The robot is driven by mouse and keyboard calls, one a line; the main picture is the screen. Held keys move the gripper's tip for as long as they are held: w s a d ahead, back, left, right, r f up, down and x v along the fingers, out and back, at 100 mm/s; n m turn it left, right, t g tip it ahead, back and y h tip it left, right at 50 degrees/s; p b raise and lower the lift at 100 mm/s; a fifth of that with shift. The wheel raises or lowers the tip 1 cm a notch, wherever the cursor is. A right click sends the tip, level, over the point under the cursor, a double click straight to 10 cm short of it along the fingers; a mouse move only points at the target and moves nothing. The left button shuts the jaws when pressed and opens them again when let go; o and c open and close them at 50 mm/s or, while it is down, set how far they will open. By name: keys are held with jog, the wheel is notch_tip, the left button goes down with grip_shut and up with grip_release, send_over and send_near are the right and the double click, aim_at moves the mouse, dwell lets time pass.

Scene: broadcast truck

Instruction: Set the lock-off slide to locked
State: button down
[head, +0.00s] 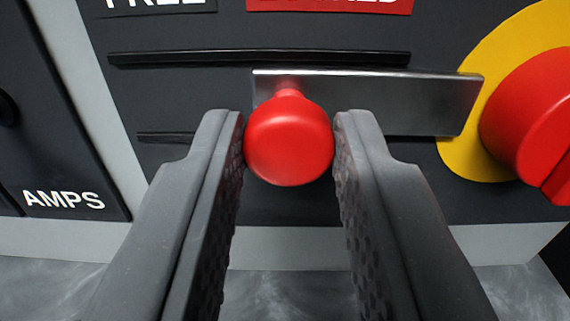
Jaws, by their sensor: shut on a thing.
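The lock-off slide is a flat metal bar (400,98) with a round red knob (288,142) near its left end. It sits between two black guide rails on a dark panel. My gripper (289,140) is shut on the red knob, with one finger on each side. The bar's right end overlaps the yellow disc of a red rotary switch. Above the rails are a dark label (160,5) reading FREE at the left and a red label (328,5) at the right; both are cut off by the top edge. The knob is below the red label's left part.
The red rotary switch (532,115) on its yellow disc (455,160) stands close at the right. A dark AMPS panel (62,198) is at the left. A grey surface (285,290) lies below the panel. The rail channel left of the bar is bare.

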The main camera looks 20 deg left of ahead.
jog(key=shift+d, duration=0.25)
jog(key=c, duration=1.2)
grip_release()
jog(key=shift+w+d+f, duration=0.1)
jog(key=p+v, duration=0.2)
jog(key=v, duration=1.1)
jog(key=shift+s, duration=0.45)
jog(key=shift+d, duration=0.1)
